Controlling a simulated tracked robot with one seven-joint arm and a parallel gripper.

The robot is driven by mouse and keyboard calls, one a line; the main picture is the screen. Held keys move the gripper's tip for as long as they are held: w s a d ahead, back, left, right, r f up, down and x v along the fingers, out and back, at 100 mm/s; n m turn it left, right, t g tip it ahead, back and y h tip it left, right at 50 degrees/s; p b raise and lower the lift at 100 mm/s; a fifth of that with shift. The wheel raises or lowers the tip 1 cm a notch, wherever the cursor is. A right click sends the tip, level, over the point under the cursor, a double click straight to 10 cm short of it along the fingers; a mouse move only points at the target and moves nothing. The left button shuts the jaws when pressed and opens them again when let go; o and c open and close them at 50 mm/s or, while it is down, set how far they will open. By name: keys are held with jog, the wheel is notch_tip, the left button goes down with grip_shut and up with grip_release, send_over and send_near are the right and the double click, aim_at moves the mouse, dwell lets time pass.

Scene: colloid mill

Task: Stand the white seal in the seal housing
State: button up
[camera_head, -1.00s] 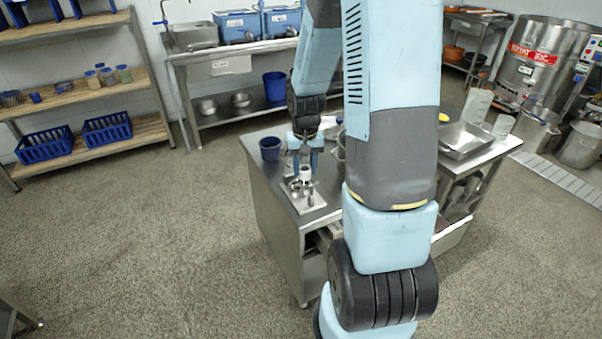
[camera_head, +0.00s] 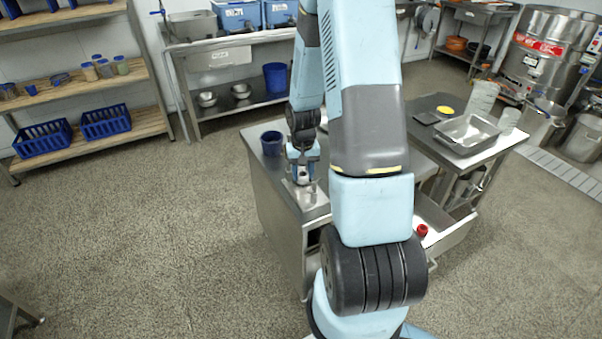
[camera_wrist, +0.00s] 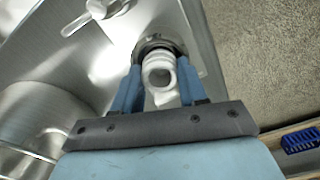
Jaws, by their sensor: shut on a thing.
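The white seal (camera_wrist: 158,76) is a ribbed ring-shaped piece between the blue fingers of my gripper (camera_wrist: 160,82) in the wrist view. My gripper is shut on it. The seal housing (camera_wrist: 153,42) is a round metal ring just beyond the seal, partly hidden by it. I cannot tell whether the seal is inside the housing or only over it. In the head view my gripper (camera_head: 303,168) points down, low over the light metal plate (camera_head: 312,197) at the worktable's left end, and hides most of the housing and seal.
A blue cup (camera_head: 271,143) stands behind the plate on the worktable. A steel tray (camera_head: 467,133) and a yellow item (camera_head: 445,110) are on the right part. A red object (camera_head: 421,231) shows at the open drawer. My arm covers the table's middle.

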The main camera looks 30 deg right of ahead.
jog(key=shift+f, duration=0.25)
jog(key=o, duration=1)
notch_tip(320, 180, up, 12)
jog(key=r, duration=0.1)
notch_tip(320, 180, up, 17)
jog(key=n+t, duration=0.2)
jog(key=t, duration=0.1)
send_over(302, 174)
jog(key=s+a, duration=0.7)
jog(key=s, duration=0.1)
jog(key=s+a+r+t, duration=0.1)
jog(key=s+r, duration=0.1)
jog(key=s, duration=0.2)
jog(key=s+a+r+n, duration=0.1)
jog(key=s+a+r, duration=0.1)
jog(key=s+r, duration=0.1)
jog(key=s+a+r+t, duration=0.1)
jog(key=s+a+r, duration=0.1)
jog(key=s, duration=0.4)
jog(key=shift+r+n+t, duration=0.3)
jog(key=shift+r, duration=0.2)
